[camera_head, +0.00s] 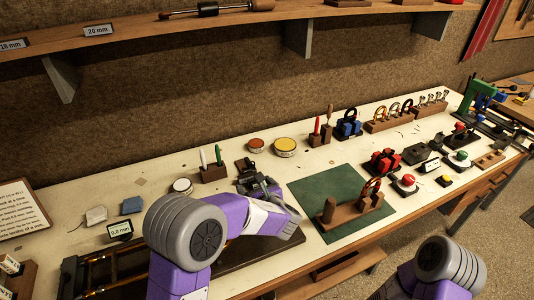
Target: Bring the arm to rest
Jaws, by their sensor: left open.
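My left arm comes in from the bottom left, with its purple and white forearm over the front of the bench (340,135). My left gripper (262,187) is a small dark shape beyond the forearm, left of the green mat (312,190). It is open, and I see nothing held in it. The forearm hides part of the bench below it. My right arm shows only as a grey and purple joint at the bottom right; its gripper is out of the picture.
A wooden block with a ring (350,207) stands on the mat. Red blocks (384,161), a red button (407,181) and tins (285,146) stand nearby. A shelf (200,32) overhangs the back wall. Bare bench shows between the tins and the mat.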

